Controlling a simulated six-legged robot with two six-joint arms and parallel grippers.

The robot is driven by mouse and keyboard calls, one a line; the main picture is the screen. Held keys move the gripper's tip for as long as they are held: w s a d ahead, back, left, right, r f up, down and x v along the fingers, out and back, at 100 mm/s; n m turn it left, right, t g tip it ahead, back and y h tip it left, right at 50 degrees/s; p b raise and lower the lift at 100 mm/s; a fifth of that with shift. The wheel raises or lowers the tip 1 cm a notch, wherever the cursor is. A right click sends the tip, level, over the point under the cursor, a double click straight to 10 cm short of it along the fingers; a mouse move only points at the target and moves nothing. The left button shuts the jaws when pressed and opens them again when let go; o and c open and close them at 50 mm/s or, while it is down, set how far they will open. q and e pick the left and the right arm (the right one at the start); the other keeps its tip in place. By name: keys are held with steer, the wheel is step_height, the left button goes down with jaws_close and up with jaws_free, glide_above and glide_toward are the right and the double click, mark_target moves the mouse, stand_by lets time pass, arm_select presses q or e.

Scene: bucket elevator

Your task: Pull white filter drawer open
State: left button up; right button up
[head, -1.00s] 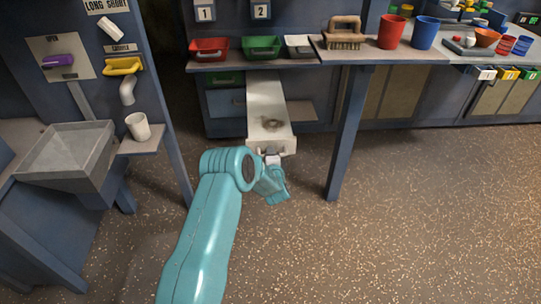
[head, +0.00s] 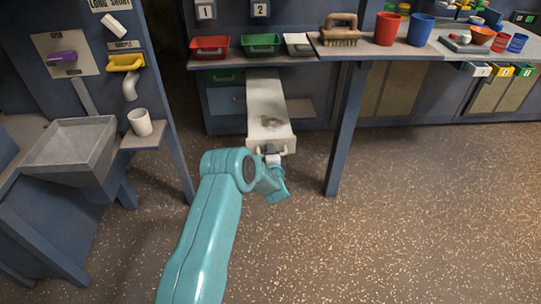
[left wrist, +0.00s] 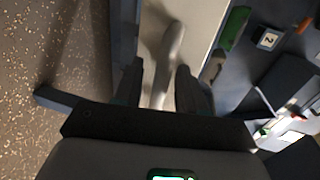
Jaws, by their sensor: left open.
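The white filter drawer (head: 266,98) stands pulled out from under the bench in the head view, with a dark brownish patch on its surface. Its front panel and pale handle (head: 270,149) face me. My left gripper (head: 272,159) is right at the handle, its fingers partly hidden by my wrist. In the left wrist view the two dark fingers of my left gripper (left wrist: 159,84) are open, with a pale bar, seemingly the handle (left wrist: 168,52), running between them. I cannot tell whether either finger touches it. My right gripper is not in view.
A bench leg (head: 346,130) stands right of the drawer. A red tray (head: 210,48) and a green tray (head: 261,45) sit on the bench above. A grey basin (head: 75,150) and white cup (head: 140,122) are at left. The floor in front is free.

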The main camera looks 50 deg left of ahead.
arm_select(q)
steer(key=p+v, duration=0.5)
steer(key=v, duration=1.1)
steer(key=shift+s+d+r, duration=0.1)
steer(key=shift+d, duration=0.05)
